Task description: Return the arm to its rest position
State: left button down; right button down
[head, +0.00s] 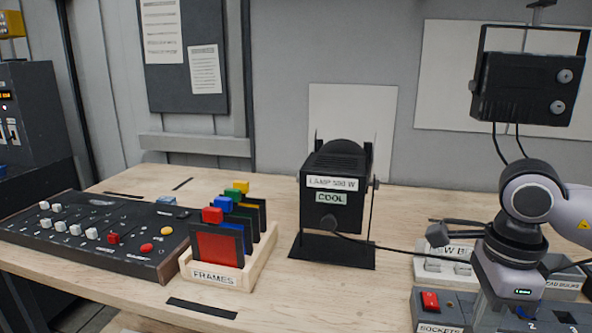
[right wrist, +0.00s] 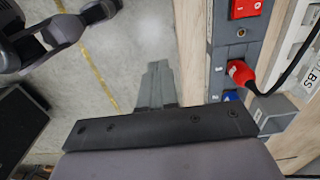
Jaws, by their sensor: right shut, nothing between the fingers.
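My right arm (head: 515,225) comes in from the right in the head view, bent downward over the socket box (head: 425,310) at the front right of the bench. In the right wrist view my right gripper (right wrist: 158,72) is shut, with nothing between its fingers. It is over the grey floor, left of the socket box (right wrist: 218,60) and apart from it. My left gripper is in neither view.
A red plug (right wrist: 240,73) with a black cable sits at the socket box. A black lamp (head: 335,185), a wooden frame rack (head: 250,268) with coloured frames and a control desk (head: 90,235) stand on the bench. Another lamp (head: 528,88) hangs above my right arm.

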jog(key=s+a+f+g+y, duration=0.1)
jog(key=s+a+y, duration=0.15)
jog(key=a, duration=0.35)
jog(key=s+a+f+m+g+y, duration=0.1)
jog(key=s+a+g+y, duration=0.1)
jog(key=a+y, duration=0.35)
jog(key=s+a+f+g+y, duration=0.1)
jog(key=s+a+f+y, duration=0.15)
jog(key=a, duration=0.55)
jog(key=w+a+r+m+t+y, duration=0.1)
jog(key=a+r+m+t+y, duration=0.4)
jog(key=m+y, duration=0.55)
jog(key=w+d+f+m+t+h, duration=0.3)
jog(key=d+f+m+t+h, duration=0.35)
jog(key=m, duration=0.75)
jog(key=w+d+f+m+t+h, duration=0.45)
jog(key=f+m+t, duration=0.25)
jog(key=m+t, duration=0.45)
jog(key=s+d+f+m+g+h, duration=0.4)
jog(key=s+f+m, duration=0.2)
jog(key=f, duration=0.4)
jog(key=s+d+f+m+g+h, duration=0.3)
jog(key=s+f+m, duration=0.3)
jog(key=f, duration=0.4)
jog(key=shift+s+d+g+h, duration=0.45)
jog(key=shift+s+g, duration=0.35)
jog(key=shift+s, duration=0.1)
